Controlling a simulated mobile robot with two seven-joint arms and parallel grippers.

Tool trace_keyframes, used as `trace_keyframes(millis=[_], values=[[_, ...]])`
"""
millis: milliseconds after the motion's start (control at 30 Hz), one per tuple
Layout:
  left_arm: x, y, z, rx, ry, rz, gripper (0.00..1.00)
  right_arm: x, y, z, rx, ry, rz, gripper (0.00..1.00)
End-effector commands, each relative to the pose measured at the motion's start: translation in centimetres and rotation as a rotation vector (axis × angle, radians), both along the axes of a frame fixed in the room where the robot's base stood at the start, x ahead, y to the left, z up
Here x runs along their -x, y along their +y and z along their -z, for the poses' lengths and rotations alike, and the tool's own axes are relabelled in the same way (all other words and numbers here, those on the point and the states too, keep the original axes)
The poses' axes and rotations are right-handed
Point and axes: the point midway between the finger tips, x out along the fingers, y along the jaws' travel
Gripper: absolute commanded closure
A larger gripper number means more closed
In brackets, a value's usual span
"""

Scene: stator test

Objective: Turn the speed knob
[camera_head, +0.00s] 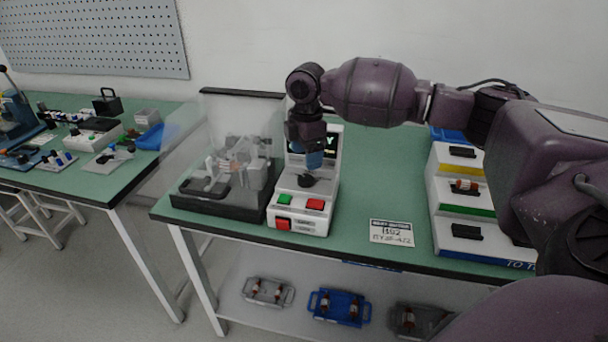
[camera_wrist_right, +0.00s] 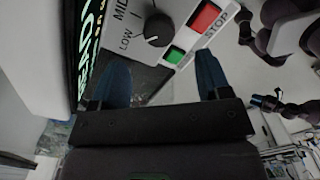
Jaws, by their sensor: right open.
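The speed knob is a round black dial (camera_head: 306,181) on the sloped face of a white control box (camera_head: 331,180). In the right wrist view the knob (camera_wrist_right: 158,29) has a white pointer line, with LOW and MID printed beside it. My right gripper (camera_head: 313,160) hangs just above the knob, pointing down. In the right wrist view its two blue fingers (camera_wrist_right: 163,78) are wide apart with nothing between them, and the knob shows beyond the fingertips, apart from them. The box's screen is partly hidden behind the gripper. My left gripper is not in view.
The box has a green button (camera_head: 285,200) and red buttons (camera_head: 315,204). A clear-covered fixture (camera_head: 225,210) stands close at its left. A label card (camera_head: 391,232) lies to the right, before a stepped rack (camera_head: 450,219).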

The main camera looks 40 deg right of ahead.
Motion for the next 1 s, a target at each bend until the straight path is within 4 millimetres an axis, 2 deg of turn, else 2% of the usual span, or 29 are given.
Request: trace_keyframes(millis=[33,100,400,833,1000], values=[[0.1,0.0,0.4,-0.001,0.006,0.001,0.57,0.1,0.0,1.4,0.001,0.007,0.000,0.30],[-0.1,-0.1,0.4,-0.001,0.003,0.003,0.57,0.0,0.0,2.6,0.001,0.006,0.000,0.30],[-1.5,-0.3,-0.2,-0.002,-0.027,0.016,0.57,0.0,0.0,6.1,0.001,0.002,0.001,0.30],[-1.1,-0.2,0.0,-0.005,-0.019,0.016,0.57,0.0,0.0,6.7,0.001,0.000,0.000,0.30],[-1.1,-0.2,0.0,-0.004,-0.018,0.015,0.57,0.0,0.0,6.7,0.001,0.000,0.000,0.56]])
